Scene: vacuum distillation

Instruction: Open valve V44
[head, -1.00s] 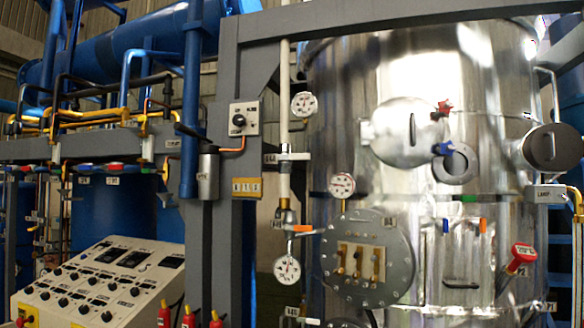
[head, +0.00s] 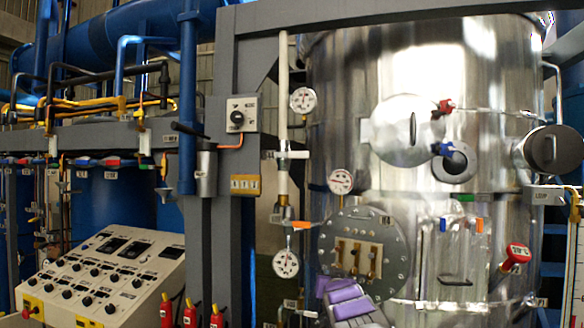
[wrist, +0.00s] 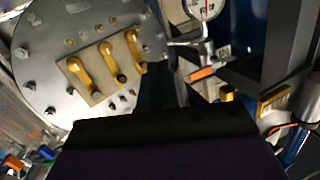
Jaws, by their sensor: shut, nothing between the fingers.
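My gripper (head: 343,296), with purple pads, shows at the bottom centre of the head view, in front of the lower edge of a round bolted flange (head: 385,225). It is shut and empty. A valve with an orange handle (head: 304,225) sits on the vertical pipe left of the flange; its handle points right, roughly level. It also shows in the wrist view (wrist: 203,73), right of the flange. The small labels are too blurred to read, so I cannot tell which valve is V44. A dark purple part of my gripper (wrist: 165,140) fills the lower wrist view.
The steel tank (head: 440,70) fills the right. Pressure gauges (head: 341,181) sit close around the pipe. Brass fittings (head: 355,257) stick out from the flange. A grey column (head: 212,260) and a control console (head: 95,280) stand left. A red-handled part (head: 517,254) is at right.

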